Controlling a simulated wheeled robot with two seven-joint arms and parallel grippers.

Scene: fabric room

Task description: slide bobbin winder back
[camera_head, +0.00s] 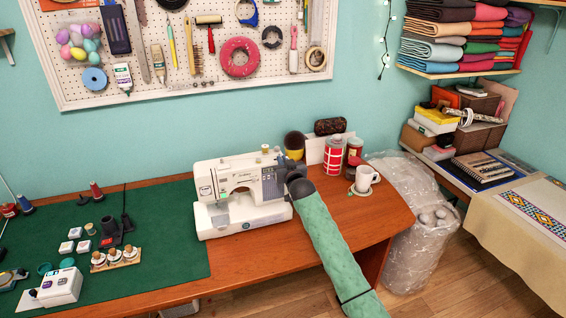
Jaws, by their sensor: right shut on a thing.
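A white sewing machine (225,190) stands on the wooden table, partly on the green mat. A small pale spool-like piece (265,148) shows on its top. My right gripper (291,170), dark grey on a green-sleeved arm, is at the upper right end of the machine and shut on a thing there. The bobbin winder is at that end, but the gripper and wrist hide it, so its position cannot be told. My left gripper is not in view.
Several spools and small white boxes lie on the green mat (170,240) at left. The table front (255,262) is bare.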

